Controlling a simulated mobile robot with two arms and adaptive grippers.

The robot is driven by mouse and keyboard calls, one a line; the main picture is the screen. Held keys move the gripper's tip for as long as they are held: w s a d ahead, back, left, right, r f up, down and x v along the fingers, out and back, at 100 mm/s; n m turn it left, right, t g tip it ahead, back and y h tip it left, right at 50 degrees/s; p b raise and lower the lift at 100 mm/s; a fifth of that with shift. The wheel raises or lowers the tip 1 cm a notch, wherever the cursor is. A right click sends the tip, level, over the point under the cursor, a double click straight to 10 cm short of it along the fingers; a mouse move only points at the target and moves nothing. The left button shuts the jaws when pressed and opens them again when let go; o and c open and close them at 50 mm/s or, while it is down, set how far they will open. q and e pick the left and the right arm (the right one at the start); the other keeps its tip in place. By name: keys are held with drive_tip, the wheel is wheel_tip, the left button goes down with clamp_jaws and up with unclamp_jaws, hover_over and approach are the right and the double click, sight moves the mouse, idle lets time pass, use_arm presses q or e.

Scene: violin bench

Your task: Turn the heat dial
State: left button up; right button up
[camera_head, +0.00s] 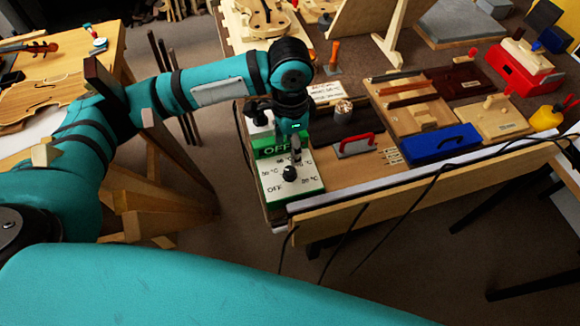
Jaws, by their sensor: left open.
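The heat dial (289,174) is a small black knob on the pale front panel of a green box (305,194) at the near left corner of the bench. Temperature markings and the word OFF are printed around the knob. A green sign reading OFF (268,152) sits farther back on the same box. My left gripper (296,158) points down over the box, just behind the dial in the picture. It is open and appears empty. Whether a fingertip touches the dial I cannot tell. My right gripper is not in view.
Right of the box are a block with a red handle (354,144), a blue case (428,144) and a wooden tray (390,98). A violin body (265,15) lies at the back. Black cables (362,207) hang over the bench's front edge. Another bench (100,50) stands at left.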

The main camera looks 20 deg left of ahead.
sight(290, 170)
use_arm(q)
wheel_tip(290, 170, down, 10)
drive_tip(key=shift+r, duration=0.1)
idle(0.4)
clamp_jaws()
